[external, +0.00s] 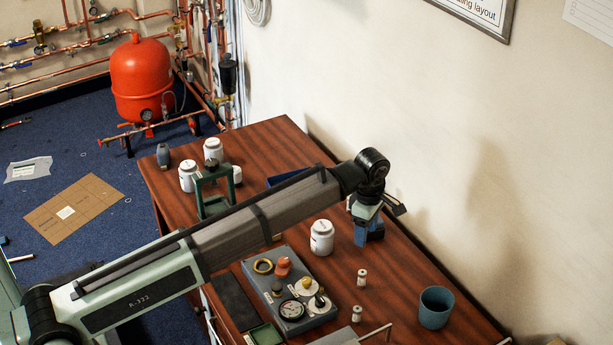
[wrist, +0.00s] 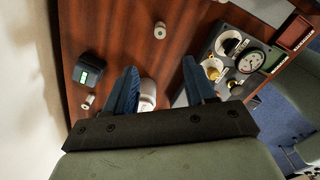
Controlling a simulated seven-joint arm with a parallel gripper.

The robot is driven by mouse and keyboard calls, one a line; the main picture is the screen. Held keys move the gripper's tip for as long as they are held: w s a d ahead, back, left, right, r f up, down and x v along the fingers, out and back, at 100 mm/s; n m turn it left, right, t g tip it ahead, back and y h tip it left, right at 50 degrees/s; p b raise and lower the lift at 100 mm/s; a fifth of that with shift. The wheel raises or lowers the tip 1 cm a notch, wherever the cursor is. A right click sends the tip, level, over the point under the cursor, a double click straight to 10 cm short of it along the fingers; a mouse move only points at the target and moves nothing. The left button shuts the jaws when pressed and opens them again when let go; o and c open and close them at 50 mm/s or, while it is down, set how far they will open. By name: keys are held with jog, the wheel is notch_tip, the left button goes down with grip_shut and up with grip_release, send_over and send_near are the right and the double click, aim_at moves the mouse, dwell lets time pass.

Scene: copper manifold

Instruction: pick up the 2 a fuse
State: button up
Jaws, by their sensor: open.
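Small pale cylinders that look like fuses stand on the wooden table; their ratings are too small to read, so I cannot tell which is the 2 A. In the external view one upright cylinder (external: 362,278) is right of the instrument panel, and another (external: 356,313) is nearer the camera. The wrist view shows an upright cylinder (wrist: 160,30) ahead of my fingers and one lying (wrist: 89,101) near the wall side. My gripper (external: 369,232) is above the table by the wall; in the wrist view its blue fingers (wrist: 160,68) are apart, with no fuse between them.
The instrument panel (external: 262,285) has knobs and a gauge. A dark device (wrist: 88,68) sits near the wall. A blue cup (external: 434,308) stands front right.

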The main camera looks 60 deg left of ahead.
jog(key=m, duration=0.9)
send_over(363, 272)
notch_tip(363, 272, down, 4)
jog(key=f, duration=0.8)
jog(key=shift+d+f, duration=0.2)
jog(key=shift+f, duration=0.15)
jog(key=shift+a+f, duration=0.15)
jog(key=shift+f, duration=1.2)
jog(key=shift+a+f, duration=0.1)
jog(key=shift+f, duration=1.2)
jog(key=shift+c, duration=0.3)
grip_shut()
